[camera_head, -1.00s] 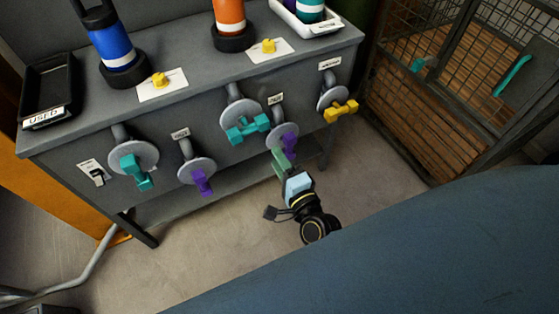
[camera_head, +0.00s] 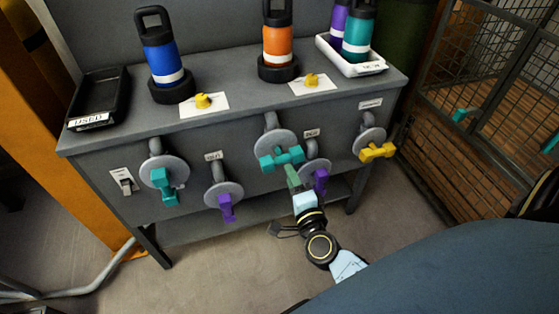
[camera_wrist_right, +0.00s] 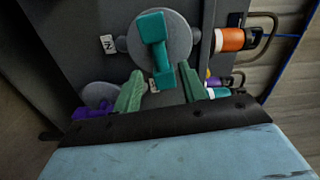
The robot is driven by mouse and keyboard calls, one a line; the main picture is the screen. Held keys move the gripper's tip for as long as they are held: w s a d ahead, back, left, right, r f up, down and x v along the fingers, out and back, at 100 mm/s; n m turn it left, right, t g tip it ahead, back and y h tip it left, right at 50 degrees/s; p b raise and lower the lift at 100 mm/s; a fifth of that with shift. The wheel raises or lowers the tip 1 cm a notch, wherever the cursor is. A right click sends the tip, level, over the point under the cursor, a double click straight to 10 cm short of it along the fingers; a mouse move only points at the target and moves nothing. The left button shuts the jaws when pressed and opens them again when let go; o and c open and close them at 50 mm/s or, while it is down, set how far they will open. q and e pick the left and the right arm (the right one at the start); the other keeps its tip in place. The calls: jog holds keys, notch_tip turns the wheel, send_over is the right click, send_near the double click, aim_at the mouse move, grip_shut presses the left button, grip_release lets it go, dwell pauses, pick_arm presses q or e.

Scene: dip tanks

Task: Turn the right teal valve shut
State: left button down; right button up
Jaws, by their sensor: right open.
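The right teal valve (camera_head: 282,159) is on the front of the grey bench, its bar handle lying roughly level across a round grey disc. In the right wrist view the same teal handle (camera_wrist_right: 156,46) fills the upper middle in front of its disc. My right gripper (camera_head: 292,178) is just below and in front of this valve. In the right wrist view my right gripper (camera_wrist_right: 160,88) has its two green fingers apart, with the handle's near end just beyond and between the tips, not clearly touching. The left teal valve (camera_head: 163,187) has its handle pointing down. My left gripper is not in view.
A purple valve (camera_head: 320,180) is close to the right of my right gripper. Another purple valve (camera_head: 226,207) and a yellow valve (camera_head: 377,151) are on the same panel. Bottles, a black tray (camera_head: 99,98) and a white tray (camera_head: 372,68) stand on the bench.

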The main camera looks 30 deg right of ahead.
aim_at(283, 163)
jog(key=x, duration=0.6)
jog(key=shift+w+a+b, duration=0.1)
jog(key=shift+w+b, duration=0.05)
jog(key=shift+b, duration=0.2)
jog(key=shift+w, duration=0.5)
jog(key=c, duration=0.3)
grip_shut()
jog(key=shift+m, duration=0.6)
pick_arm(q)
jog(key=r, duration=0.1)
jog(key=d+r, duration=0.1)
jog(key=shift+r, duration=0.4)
